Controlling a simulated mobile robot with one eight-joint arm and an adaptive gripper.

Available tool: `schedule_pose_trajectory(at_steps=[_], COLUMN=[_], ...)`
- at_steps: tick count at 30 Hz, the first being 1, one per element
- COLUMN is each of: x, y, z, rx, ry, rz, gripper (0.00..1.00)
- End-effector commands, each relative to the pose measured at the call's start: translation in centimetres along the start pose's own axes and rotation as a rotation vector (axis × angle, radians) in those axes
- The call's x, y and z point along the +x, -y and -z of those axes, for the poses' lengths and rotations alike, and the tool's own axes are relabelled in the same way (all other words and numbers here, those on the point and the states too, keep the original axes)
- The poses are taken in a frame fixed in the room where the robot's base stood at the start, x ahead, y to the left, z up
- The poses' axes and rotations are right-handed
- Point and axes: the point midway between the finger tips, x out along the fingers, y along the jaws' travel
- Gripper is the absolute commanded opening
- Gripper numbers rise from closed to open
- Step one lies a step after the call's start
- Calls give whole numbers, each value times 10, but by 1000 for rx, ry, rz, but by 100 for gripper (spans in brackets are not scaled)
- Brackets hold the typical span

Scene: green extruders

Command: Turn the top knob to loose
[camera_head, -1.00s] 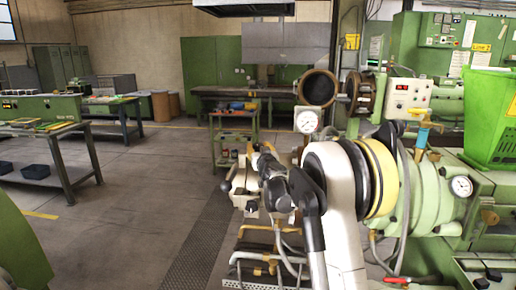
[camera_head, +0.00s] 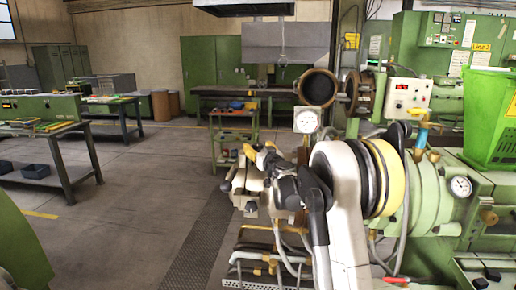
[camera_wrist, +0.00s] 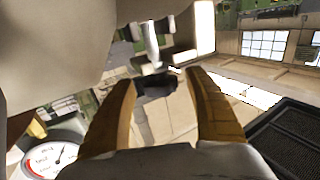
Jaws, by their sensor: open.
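My gripper (camera_wrist: 161,78) shows in the wrist view as two orange-brown fingers spread apart, with nothing held between them. A bright metal piece with a crossbar (camera_wrist: 152,42) shows just beyond and above the fingertips; I cannot tell whether it is the top knob. In the head view my gripper (camera_head: 262,150) has yellowish fingertips and points away at the end of my arm, above a pale fitting (camera_head: 246,186) with small black knobs (camera_head: 225,186). My arm and gripper hide part of that fitting. No knob can be clearly picked out as the top one.
A round gauge (camera_head: 306,121) stands close to the right of my gripper; a gauge also fills the lower left of the wrist view (camera_wrist: 52,156). The green extruder (camera_head: 430,195) is at right. A small cart (camera_head: 233,135) stands behind. The floor at left is open.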

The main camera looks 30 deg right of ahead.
Motion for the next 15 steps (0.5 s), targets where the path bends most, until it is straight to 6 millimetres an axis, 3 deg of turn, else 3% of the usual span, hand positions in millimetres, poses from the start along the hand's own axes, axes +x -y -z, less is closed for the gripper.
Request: schedule_pose_trajectory(at_steps=[5,15], x=[-13,-87], y=[0,0], z=[1,0], rx=[0,0], ry=[0,0], rz=[-1,-1], gripper=[63,63])
